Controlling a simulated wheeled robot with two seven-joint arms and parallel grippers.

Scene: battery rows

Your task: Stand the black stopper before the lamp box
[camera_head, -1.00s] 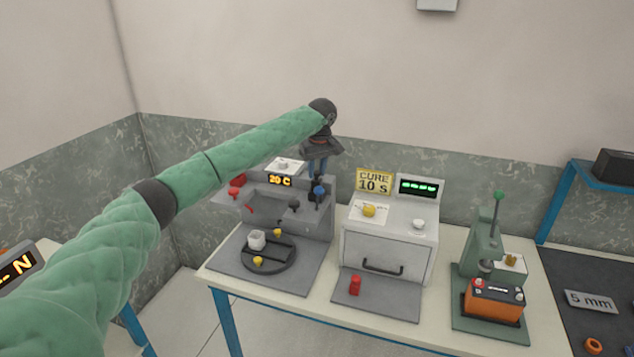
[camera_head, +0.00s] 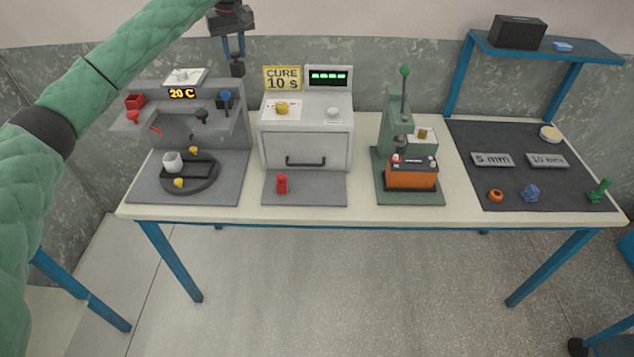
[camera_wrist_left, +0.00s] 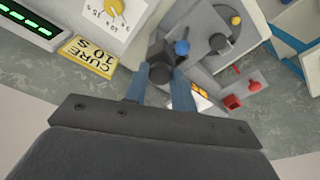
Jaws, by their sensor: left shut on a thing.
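My left gripper (camera_head: 234,46) has its blue fingers shut on the small black stopper (camera_head: 237,68), held in the air above the right end of the grey 20 C station. In the left wrist view the black stopper (camera_wrist_left: 159,72) sits between the two fingertips (camera_wrist_left: 160,88). The pale box with the CURE 10 s sign (camera_head: 305,138), probably the lamp box, stands right of that station. It has a front door with a dark handle and a grey plate (camera_head: 318,188) in front. A red stopper (camera_head: 282,184) stands on that plate, left of its middle. My right gripper is not in view.
The 20 C station (camera_head: 225,140) carries a red part, a blue stopper (camera_head: 225,100) and a round dark tray (camera_head: 205,180) with a white cup. A green press (camera_head: 398,105) with an orange battery (camera_head: 412,177) stands right. The grey plate's right part is clear.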

